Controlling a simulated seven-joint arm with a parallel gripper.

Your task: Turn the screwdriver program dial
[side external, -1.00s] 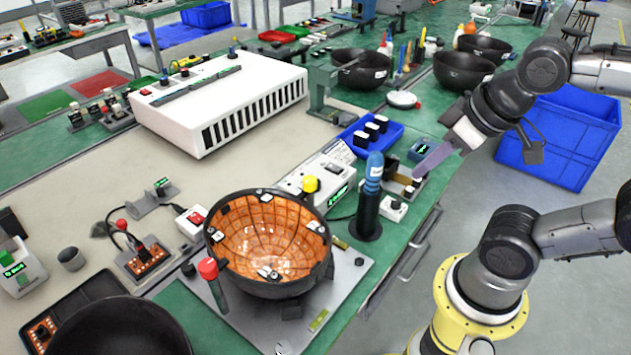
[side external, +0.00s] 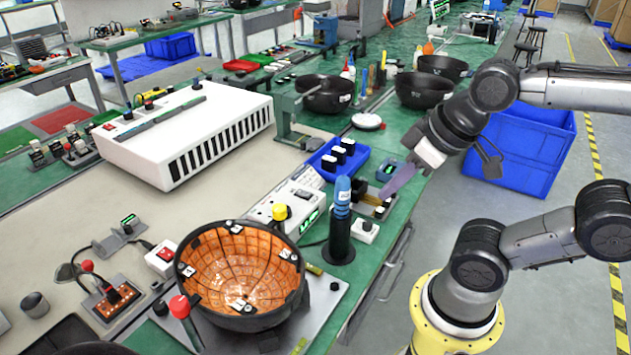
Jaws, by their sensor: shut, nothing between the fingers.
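My gripper (side external: 386,196) is shut and empty. Its purple-grey fingers point down and left over a small fixture (side external: 371,207) at the bench's right edge; I cannot tell whether they touch it. A screwdriver with a blue handle (side external: 342,191) stands upright in a black holder (side external: 340,240), left of and nearer than the fingertips. A white control box (side external: 268,206) left of it carries a yellow knob (side external: 279,212) and a green display (side external: 309,218). A small white box with a dark knob (side external: 364,227) sits right of the holder. Which knob is the program dial I cannot tell.
A black bowl with an orange tiled inside (side external: 290,292) stands in front. A blue tray (side external: 322,160) with dark-and-white parts and a small grey box with a display (side external: 387,171) lie behind the fixture. A large white vented unit (side external: 190,130) stands at back left.

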